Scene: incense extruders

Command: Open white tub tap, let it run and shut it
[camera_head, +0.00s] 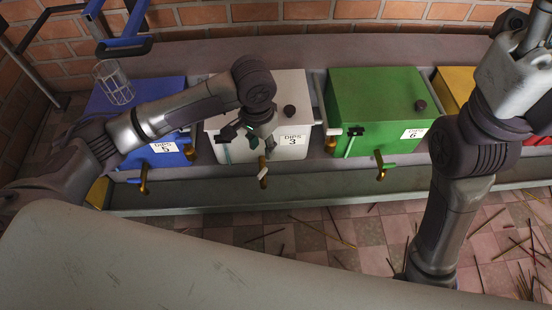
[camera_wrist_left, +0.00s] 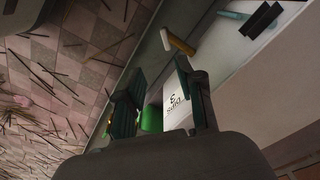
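The white tub (camera_head: 285,85) labelled DIPS 3 stands in the row between the blue and green tubs. Its brass-coloured tap (camera_head: 262,164) with a pale handle sticks out low on the front. The tub's label (camera_wrist_left: 178,102) and the tap (camera_wrist_left: 180,43) show beyond the fingertips. No contact with the tap shows. My right gripper is not visible.
The blue tub (camera_head: 168,102), the green tub (camera_head: 370,95) and a yellow tub (camera_head: 455,85) stand in the same row, with taps on the blue and green ones. A trough ledge (camera_head: 320,184) runs below them. Thin sticks lie on the tiled floor (camera_head: 340,225).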

